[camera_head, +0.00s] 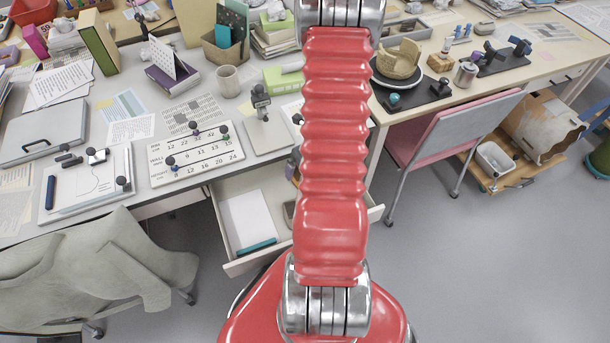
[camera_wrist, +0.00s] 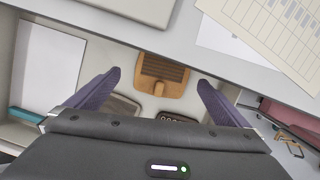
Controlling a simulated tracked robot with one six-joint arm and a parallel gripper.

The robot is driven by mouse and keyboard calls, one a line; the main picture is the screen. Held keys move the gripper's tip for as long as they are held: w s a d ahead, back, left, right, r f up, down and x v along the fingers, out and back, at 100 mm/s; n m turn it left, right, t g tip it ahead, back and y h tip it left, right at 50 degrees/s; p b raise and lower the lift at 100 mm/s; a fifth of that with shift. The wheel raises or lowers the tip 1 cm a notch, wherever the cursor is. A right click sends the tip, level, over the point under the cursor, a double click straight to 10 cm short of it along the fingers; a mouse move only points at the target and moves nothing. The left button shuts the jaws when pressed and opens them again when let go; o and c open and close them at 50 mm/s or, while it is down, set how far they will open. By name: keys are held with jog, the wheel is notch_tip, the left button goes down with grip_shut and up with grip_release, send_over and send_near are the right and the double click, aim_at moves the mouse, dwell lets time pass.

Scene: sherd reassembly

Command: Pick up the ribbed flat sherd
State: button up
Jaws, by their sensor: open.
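In the wrist view a flat orange-brown piece (camera_wrist: 161,70) with fine parallel ribs and a small tab lies in the open drawer; it looks like the ribbed flat sherd. My gripper (camera_wrist: 160,80) is open, with its two purple fingers on either side of the piece in the picture. Nothing is between the fingers that I can see touching them, and I cannot tell the height above the piece. In the head view my red arm hides this part of the drawer and my gripper. A tan broken pot (camera_head: 398,62) stands on the right desk.
The drawer (camera_head: 232,266) also holds white paper (camera_head: 247,222) and a teal item (camera_head: 256,247). A grey item (camera_wrist: 122,104) and a dark item with round marks (camera_wrist: 182,118) lie close to the fingers. The desk edge (camera_wrist: 130,40) runs just beyond the piece. A pink chair (camera_head: 430,130) stands right.

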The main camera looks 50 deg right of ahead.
jog(key=shift+f, duration=0.2)
dwell(0.3)
jog(key=shift+d+x, duration=0.25)
jog(key=shift+x, duration=2.25)
jog(key=shift+s, duration=0.15)
jog(key=shift+c, duration=0.3)
jog(key=c, duration=1)
jog(key=shift+s+a+r, duration=0.15)
jog(key=shift+s+r, duration=0.25)
jog(key=shift+r, duration=0.05)
jog(key=s+a+r, duration=0.2)
jog(key=s, duration=0.1)
jog(key=s+a+r, duration=0.2)
jog(key=s, duration=0.2)
jog(key=s+a+r, duration=0.2)
jog(key=s+r, duration=0.1)
jog(key=s, duration=0.1)
jog(key=shift+s+a, duration=0.1)
jog(key=shift+a, duration=0.3)
